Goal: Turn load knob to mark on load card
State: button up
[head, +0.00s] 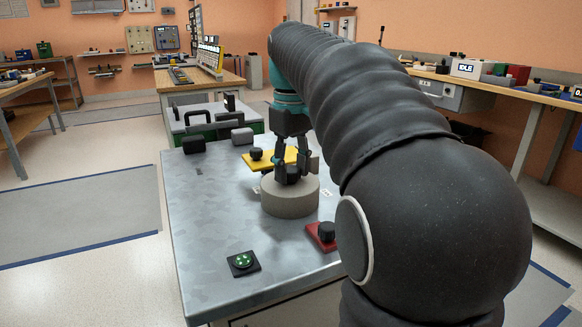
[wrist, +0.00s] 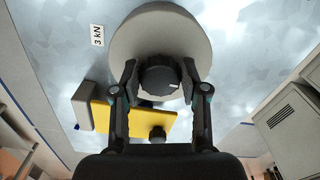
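The load knob (wrist: 160,78) is black and round, with a short white line near its right edge in the wrist view. It sits on top of a round grey drum (head: 289,204) on the metal table; the drum also shows in the wrist view (wrist: 160,30). The load card (wrist: 97,36) reads "3 kN" and lies left of the drum in the wrist view. The knob's white line points right, away from the card. My gripper (wrist: 160,84) is closed around the knob with a finger against each side. In the head view my gripper (head: 291,167) comes down from above.
A yellow plate (head: 263,161) with a black knob is behind the drum. A red block (head: 322,238) with a black knob is in front right. A black pad with a green round top (head: 243,262) is near the front edge. The table's (head: 205,230) left side is clear.

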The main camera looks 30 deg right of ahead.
jog(key=c, duration=0.3)
jog(key=shift+c, duration=0.2)
jog(key=m+p, duration=0.2)
jog(key=m, duration=0.1)
jog(key=shift+r, duration=0.1)
jog(key=m, duration=0.4)
jog(key=shift+a, duration=0.15)
jog(key=m, duration=0.4)
jog(key=shift+w+a+m, duration=0.1)
jog(key=shift+m, duration=0.2)
